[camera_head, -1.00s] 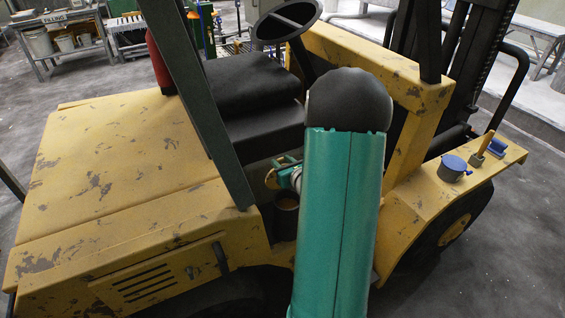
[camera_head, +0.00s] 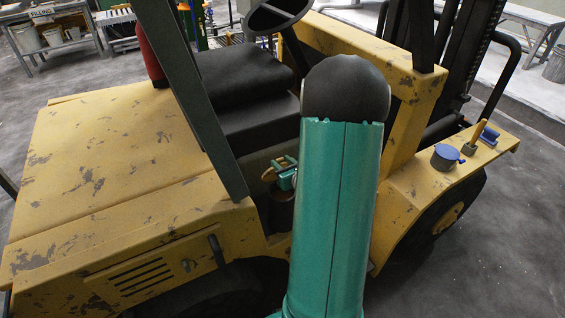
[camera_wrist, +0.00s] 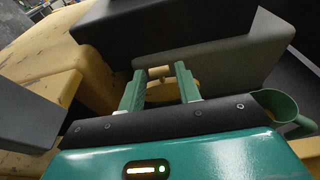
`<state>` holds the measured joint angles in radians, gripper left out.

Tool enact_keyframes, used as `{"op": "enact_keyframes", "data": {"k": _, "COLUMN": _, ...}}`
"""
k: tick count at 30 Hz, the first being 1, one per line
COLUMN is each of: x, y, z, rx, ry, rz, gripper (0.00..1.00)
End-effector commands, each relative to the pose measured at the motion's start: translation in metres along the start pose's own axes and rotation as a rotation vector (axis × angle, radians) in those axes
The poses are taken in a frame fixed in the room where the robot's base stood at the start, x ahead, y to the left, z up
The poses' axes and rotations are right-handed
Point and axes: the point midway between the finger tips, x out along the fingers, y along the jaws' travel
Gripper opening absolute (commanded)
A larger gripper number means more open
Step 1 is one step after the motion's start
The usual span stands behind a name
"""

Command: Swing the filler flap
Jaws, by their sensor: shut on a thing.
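My gripper (camera_head: 284,172) is beside the seat base of a worn yellow forklift, partly hidden behind my own arm in the head view. In the wrist view, its two green fingers (camera_wrist: 159,73) stand on either side of a small tan, brass-coloured piece (camera_wrist: 159,72). The gripper is shut on this piece, which appears to be the filler flap's grip. A yellow rounded part (camera_wrist: 159,92) shows behind the fingers. The flap's hinge and opening are hidden, so I cannot tell how far it is swung.
The black seat (camera_head: 240,85) and steering wheel (camera_head: 277,14) are above my gripper. A dark post (camera_head: 190,90) rises to the left. A green cup-like part (camera_wrist: 279,106) sits at right in the wrist view.

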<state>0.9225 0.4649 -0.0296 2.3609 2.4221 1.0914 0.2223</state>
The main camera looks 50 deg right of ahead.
Motion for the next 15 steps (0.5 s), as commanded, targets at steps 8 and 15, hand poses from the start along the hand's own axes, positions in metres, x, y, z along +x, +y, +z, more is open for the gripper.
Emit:
{"op": "enact_keyframes", "data": {"k": 8, "x": -0.018, "y": -0.001, "z": -0.016, "rx": 0.002, "ry": 0.004, "rz": -0.002, "gripper": 0.19}}
{"op": "enact_keyframes", "data": {"k": 15, "x": -0.028, "y": 0.000, "z": -0.024, "rx": 0.001, "ry": 0.003, "rz": -0.001, "gripper": 0.19}}
